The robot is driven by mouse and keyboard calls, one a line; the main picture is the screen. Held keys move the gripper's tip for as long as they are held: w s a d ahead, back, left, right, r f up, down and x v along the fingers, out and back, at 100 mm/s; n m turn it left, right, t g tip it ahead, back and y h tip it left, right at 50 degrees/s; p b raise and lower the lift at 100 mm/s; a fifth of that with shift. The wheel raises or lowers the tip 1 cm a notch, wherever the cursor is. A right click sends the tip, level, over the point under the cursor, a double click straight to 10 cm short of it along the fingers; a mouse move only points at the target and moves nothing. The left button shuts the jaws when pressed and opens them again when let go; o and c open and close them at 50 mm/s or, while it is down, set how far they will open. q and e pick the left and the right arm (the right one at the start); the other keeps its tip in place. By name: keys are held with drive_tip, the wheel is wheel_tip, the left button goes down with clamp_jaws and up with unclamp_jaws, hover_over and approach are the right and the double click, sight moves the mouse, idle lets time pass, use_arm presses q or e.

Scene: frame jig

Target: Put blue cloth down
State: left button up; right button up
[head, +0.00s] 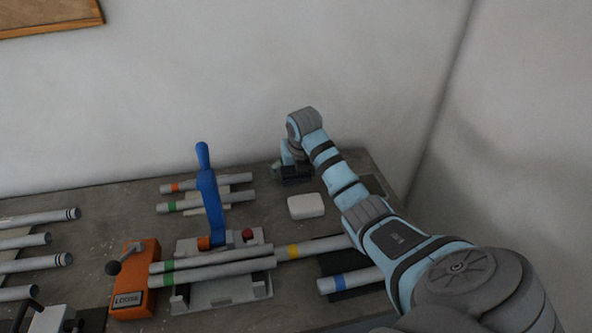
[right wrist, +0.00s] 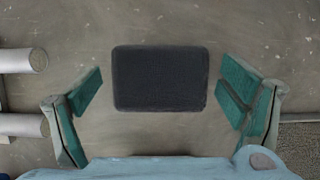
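A dark grey-blue, rounded rectangular pad (right wrist: 160,78), which looks like the folded cloth, lies flat on the grey table in the right wrist view. My right gripper (right wrist: 161,88) is open around it, with one teal-padded finger on each side. A narrow gap shows between each finger and the pad, so neither appears to touch it. In the head view my right gripper (head: 291,172) is low over the back of the table, close to the wall. The pad is hard to tell apart from the gripper there. My left gripper is not in view.
A white rounded block (head: 306,206) stands just in front of the right gripper. Two banded tubes (head: 207,193) lie to its left, behind a jig with a blue lever (head: 210,195). An orange clamp block (head: 136,280) stands front left. The wall is close behind.

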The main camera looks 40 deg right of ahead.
drive_tip(key=shift+f+b, duration=0.15)
drive_tip(key=shift+b, duration=0.35)
drive_tip(key=p+v, duration=0.6)
drive_tip(key=v, duration=0.8)
drive_tip(key=shift+s+d+r, duration=0.3)
drive_tip(key=shift+s+r, duration=0.05)
drive_tip(key=shift+s, duration=0.1)
drive_tip(key=shift+f, duration=0.1)
